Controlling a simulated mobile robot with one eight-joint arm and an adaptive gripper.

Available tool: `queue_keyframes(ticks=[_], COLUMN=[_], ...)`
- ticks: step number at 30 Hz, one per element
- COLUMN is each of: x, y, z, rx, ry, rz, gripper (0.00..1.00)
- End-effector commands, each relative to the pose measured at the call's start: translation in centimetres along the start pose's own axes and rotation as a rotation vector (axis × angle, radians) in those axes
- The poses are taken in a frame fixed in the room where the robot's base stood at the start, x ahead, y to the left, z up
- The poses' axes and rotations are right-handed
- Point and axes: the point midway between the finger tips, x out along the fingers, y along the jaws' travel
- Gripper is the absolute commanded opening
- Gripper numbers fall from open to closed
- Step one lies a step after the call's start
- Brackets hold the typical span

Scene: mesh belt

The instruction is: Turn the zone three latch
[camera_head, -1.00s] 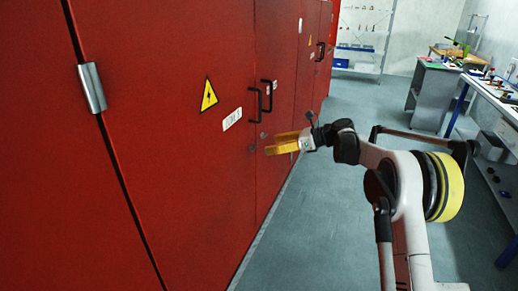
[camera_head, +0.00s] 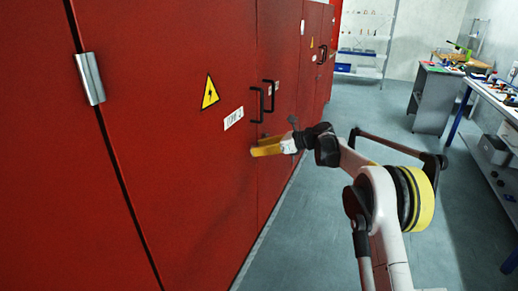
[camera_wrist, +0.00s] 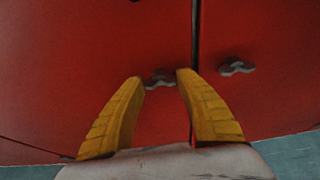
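In the wrist view a small grey latch (camera_wrist: 160,82) sits on the red cabinet door left of the dark seam. A second similar latch (camera_wrist: 236,68) sits on the door right of the seam. My gripper (camera_head: 262,149) is at the cabinet front, below the black handles. In the wrist view my gripper (camera_wrist: 160,78) has its two yellow fingers apart, with the left latch showing between their tips. I cannot tell whether they touch it. In the head view the fingers overlap and hide this latch. The white door label (camera_head: 233,118) is too blurred to read surely.
Red cabinet doors (camera_head: 190,170) fill the left, with two black handles (camera_head: 262,103), a yellow warning sign (camera_head: 210,92) and a metal hinge (camera_head: 90,78). Grey floor (camera_head: 360,110) is open to the right. Workbenches (camera_head: 432,95) stand at the far right, a shelf rack (camera_head: 365,45) at the back.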

Motion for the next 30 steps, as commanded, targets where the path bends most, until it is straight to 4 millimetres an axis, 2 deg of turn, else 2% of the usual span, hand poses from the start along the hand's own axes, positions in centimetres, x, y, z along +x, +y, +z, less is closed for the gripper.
queue_keyframes(ticks=[14,20,30], x=[0.06,0.07,0.1], y=[0.12,0.24,0.45], z=[0.05,0.08,-0.1], rx=[-0.047,-0.156,-0.442], ry=[0.0,0.0,0.0], rz=[-0.018,-0.063,-0.182], gripper=[0.11,0.11,0.11])
